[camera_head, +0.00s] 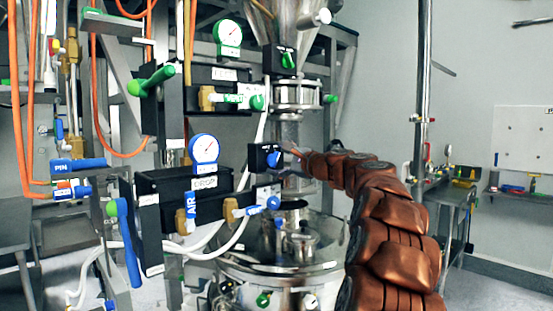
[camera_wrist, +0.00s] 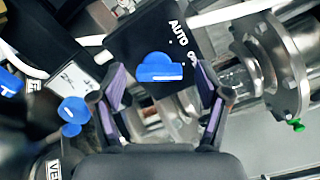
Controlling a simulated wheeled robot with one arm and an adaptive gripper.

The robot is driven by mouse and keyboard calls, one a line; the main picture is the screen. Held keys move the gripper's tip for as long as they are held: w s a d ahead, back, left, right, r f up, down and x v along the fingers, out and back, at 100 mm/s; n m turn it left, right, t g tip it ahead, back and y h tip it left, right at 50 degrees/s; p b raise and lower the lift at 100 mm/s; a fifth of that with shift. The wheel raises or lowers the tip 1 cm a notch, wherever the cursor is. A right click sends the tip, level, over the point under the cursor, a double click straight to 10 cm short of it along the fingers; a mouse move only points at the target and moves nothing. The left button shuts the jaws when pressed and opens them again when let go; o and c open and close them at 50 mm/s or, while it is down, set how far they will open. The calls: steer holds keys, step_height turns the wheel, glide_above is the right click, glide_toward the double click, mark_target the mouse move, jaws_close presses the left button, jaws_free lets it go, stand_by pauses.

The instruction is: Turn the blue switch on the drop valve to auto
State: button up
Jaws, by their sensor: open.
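The blue switch (camera_head: 273,158) is on a small black box (camera_head: 257,153) beside the blue-marked DROP valve panel (camera_head: 205,182). In the wrist view the blue switch (camera_wrist: 160,68) sits on the black box face. The white word AUTO (camera_wrist: 178,31) is printed above and to its right, with another partly hidden label to its right. My gripper (camera_wrist: 160,70) is open, with one purple-padded finger on each side of the switch in the picture. Gaps show between the pads and the switch; contact is not visible. In the head view my gripper (camera_head: 292,162) is just right of the box.
A green switch (camera_head: 288,60) on a similar black box is above. A blue gauge (camera_head: 204,149) and a blue-handled valve (camera_head: 272,203) are nearby on the left and below. A steel vessel (camera_head: 290,268) stands underneath.

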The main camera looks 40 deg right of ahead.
steer(key=shift+w, duration=0.35)
steer(key=shift+c, duration=0.3)
